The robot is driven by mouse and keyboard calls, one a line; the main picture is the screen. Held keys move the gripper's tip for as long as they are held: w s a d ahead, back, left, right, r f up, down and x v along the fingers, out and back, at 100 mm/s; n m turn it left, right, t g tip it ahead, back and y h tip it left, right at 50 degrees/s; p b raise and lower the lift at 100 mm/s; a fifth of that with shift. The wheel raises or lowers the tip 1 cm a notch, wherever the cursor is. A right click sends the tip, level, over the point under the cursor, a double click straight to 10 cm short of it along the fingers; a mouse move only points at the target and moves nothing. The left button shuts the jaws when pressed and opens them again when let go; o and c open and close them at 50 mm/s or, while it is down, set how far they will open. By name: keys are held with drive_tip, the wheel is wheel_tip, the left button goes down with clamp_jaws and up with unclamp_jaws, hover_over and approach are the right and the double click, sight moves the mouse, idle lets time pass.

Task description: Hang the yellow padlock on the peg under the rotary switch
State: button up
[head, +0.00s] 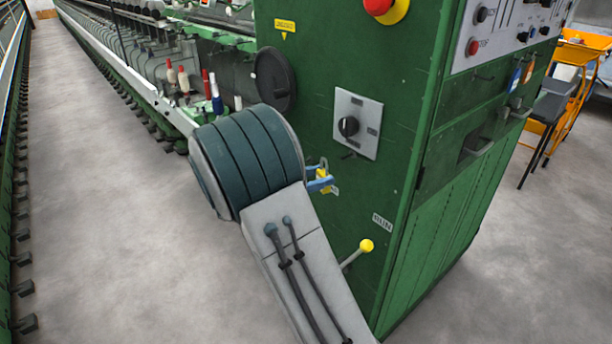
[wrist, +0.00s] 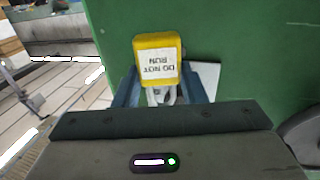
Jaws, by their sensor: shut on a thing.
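The yellow padlock (wrist: 157,45) has a white label with "DO NOT RUN" upside down in the wrist view. Its pale shackle (wrist: 163,97) points toward my palm, and my gripper (wrist: 160,88) is shut on the padlock, a blue finger on each side. In the head view the padlock (head: 321,173) is small and partly hidden by my gripper (head: 319,182), just left of and below the rotary switch (head: 348,126). The switch sits on a grey plate (head: 370,112). A short dark peg (head: 348,155) shows under the knob. The padlock looks apart from the peg.
The green cabinet (head: 410,110) fills the middle. A yellow-knobbed lever (head: 366,245) sticks out below the switch, and a round black disc (head: 272,79) is on its left. A red button (head: 378,5) is above. Grey floor (head: 110,230) is clear at left.

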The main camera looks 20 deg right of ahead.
drive_tip(key=shift+w+d+f+p, duration=0.1)
drive_tip(key=shift+w+d+p, duration=0.3)
drive_tip(key=shift+d+p, duration=0.55)
drive_tip(key=shift+w+d+f+p, duration=0.1)
drive_tip(key=shift+w+d+p, duration=0.35)
drive_tip(key=shift+d, duration=0.75)
drive_tip(key=shift+w+d+f+p, duration=0.1)
drive_tip(key=shift+w+d+p, duration=0.2)
drive_tip(key=shift+d+p, duration=0.65)
drive_tip(key=shift+w+d+f+b, duration=0.1)
drive_tip(key=shift+d+f+b, duration=0.15)
drive_tip(key=shift+b, duration=0.5)
drive_tip(key=shift+w+d+f+b, duration=0.1)
drive_tip(key=shift+d+f+b, duration=0.25)
drive_tip(key=shift+b, duration=0.85)
drive_tip(key=shift+b, duration=0.5)
drive_tip(key=o, duration=1.1)
